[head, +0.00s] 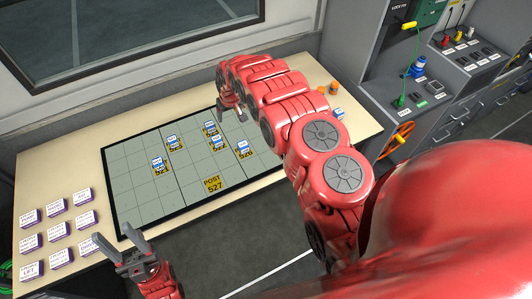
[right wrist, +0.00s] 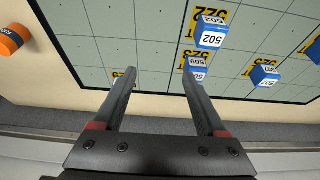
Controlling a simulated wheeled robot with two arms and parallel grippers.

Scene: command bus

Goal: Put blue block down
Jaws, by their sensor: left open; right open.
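Several blue blocks with white number labels stand on the gridded board (head: 135,168), most beside yellow number markings. They include blocks at the left (head: 158,165), upper left (head: 172,141), top (head: 210,127), middle (head: 217,144) and right (head: 242,148). My right gripper (head: 232,113) is open and empty near the board's far right edge. In the right wrist view its fingers (right wrist: 157,74) are apart with bare board between them. Block 509 (right wrist: 196,69) is close to the right fingertip; block 502 (right wrist: 210,35) is beyond. My left gripper (head: 138,252) is open and empty at the table's front edge.
Several white-topped purple blocks (head: 56,235) stand in rows at the table's left. Orange pieces (head: 333,88) and another blue block (head: 338,113) are at the right, behind my right arm. A grey console (head: 440,80) borders the table's right. The board's left columns are clear.

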